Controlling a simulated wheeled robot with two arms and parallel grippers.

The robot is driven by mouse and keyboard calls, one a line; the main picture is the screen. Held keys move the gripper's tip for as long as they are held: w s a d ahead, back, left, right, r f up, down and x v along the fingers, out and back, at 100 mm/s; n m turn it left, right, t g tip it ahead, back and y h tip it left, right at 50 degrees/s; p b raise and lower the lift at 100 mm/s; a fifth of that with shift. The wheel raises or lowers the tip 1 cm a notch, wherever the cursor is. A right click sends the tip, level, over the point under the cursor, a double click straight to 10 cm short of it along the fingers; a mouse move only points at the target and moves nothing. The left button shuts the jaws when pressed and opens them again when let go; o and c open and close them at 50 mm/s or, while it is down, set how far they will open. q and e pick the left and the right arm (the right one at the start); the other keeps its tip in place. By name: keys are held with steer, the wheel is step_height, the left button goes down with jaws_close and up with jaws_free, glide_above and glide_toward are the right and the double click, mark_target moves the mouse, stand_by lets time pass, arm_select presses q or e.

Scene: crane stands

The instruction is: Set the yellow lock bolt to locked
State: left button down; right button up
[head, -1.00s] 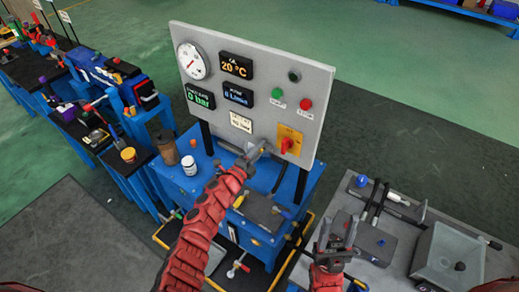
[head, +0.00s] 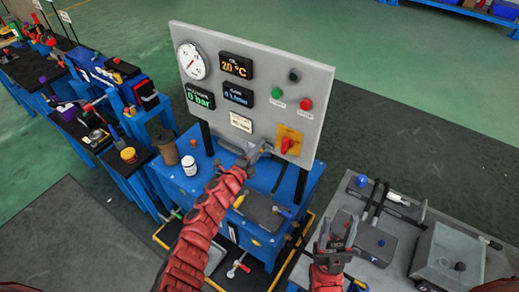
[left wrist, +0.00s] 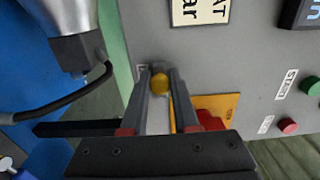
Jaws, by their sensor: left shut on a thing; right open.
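The yellow lock bolt shows as a small round yellow knob (left wrist: 160,84) in the left wrist view, against the grey panel. My left gripper (head: 262,147) is at the lower part of the panel in the head view. In the left wrist view its fingers (left wrist: 160,76) are shut on the bolt, one on each side. Just right of it is a red rotary handle (head: 287,145) on a yellow-orange plate (left wrist: 228,103). The bolt itself is hidden by the gripper in the head view. My right gripper (head: 337,240) is open and empty, in front of the right-hand bench.
The grey panel (head: 228,115) carries a round gauge (head: 193,61), displays, and green and red buttons. A grey workbench with metal parts is at the right.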

mark_target(277, 149)
arm_select(q)
steer(key=s+d, duration=0.1)
steer(key=d, duration=0.1)
steer(key=s+d+b, duration=0.1)
steer(key=d, duration=0.1)
steer(key=shift+s, duration=0.4)
steer(key=c, duration=1.1)
jaws_free()
steer(key=o, duration=0.4)
steer(key=shift+d, duration=0.1)
steer(key=shift+o, duration=0.2)
